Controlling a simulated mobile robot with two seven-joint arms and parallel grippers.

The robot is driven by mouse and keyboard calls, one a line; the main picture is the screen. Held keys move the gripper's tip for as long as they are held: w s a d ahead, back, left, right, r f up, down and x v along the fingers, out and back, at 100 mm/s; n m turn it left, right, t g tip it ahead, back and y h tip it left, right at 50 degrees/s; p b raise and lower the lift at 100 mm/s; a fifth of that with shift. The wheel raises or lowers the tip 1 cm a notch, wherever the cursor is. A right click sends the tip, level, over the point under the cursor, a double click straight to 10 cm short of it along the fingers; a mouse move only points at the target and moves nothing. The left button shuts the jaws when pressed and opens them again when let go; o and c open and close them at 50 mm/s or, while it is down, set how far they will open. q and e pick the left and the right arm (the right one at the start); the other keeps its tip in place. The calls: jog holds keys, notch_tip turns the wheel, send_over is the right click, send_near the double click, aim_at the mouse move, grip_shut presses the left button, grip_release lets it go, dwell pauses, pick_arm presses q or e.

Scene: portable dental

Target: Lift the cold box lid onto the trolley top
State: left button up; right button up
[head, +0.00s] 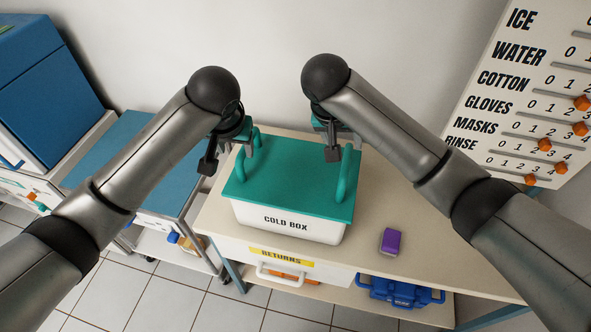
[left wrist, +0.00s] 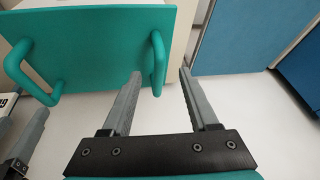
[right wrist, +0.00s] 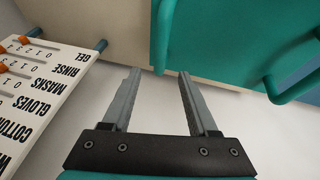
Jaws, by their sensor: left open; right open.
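The cold box (head: 285,222) is a white box on the table, with its teal lid (head: 285,196) lying on top. The lid has a left handle (head: 241,166) and a right handle (head: 343,178). My left gripper (head: 228,150) is open at the left handle; in the left wrist view the handle (left wrist: 158,65) shows partly between the fingertips. My right gripper (head: 338,148) is open at the right handle; in the right wrist view the handle's end (right wrist: 160,60) shows just between the tips. I cannot tell whether either touches. The blue trolley top (head: 125,140) is bare, left of the table.
A purple block (head: 391,241) lies on the table (head: 400,205), right of the box. A returns drawer (head: 285,268) and a blue case (head: 400,291) are below. A slider board (head: 530,90) stands at right. A blue-topped unit (head: 45,75) is at far left.

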aim_at(239, 161)
pick_arm(q)
jog(key=x, duration=1.2)
pick_arm(e)
jog(key=x, duration=1.2)
jog(key=shift+f, duration=0.1)
pick_arm(q)
grip_shut()
pick_arm(e)
grip_shut()
